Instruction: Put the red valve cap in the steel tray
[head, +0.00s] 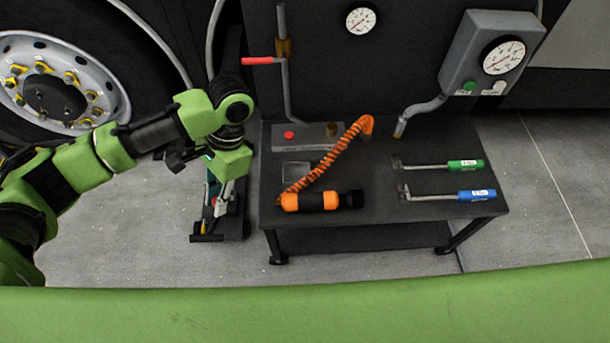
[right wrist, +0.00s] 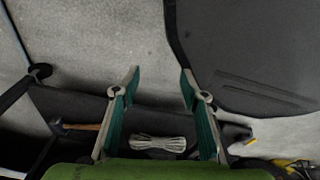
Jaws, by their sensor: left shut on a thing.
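My left gripper (head: 224,195) points down just left of the dark table. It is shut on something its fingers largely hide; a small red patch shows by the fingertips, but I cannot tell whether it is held. A round red piece (head: 289,134), which looks like the red valve cap, sits on a grey metal block at the back left of the table. A small shallow grey square (head: 297,170), seemingly the steel tray, lies in front of that block. My right gripper (right wrist: 160,78) is open and empty in the right wrist view.
The dark table (head: 370,215) bears an orange-black cylinder (head: 322,201), a coiled orange hose (head: 335,158), and green-handled (head: 465,164) and blue-handled (head: 476,195) tools. A gauge box (head: 490,55) overhangs its back right. The right wrist view shows a pale rope bundle (right wrist: 158,143).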

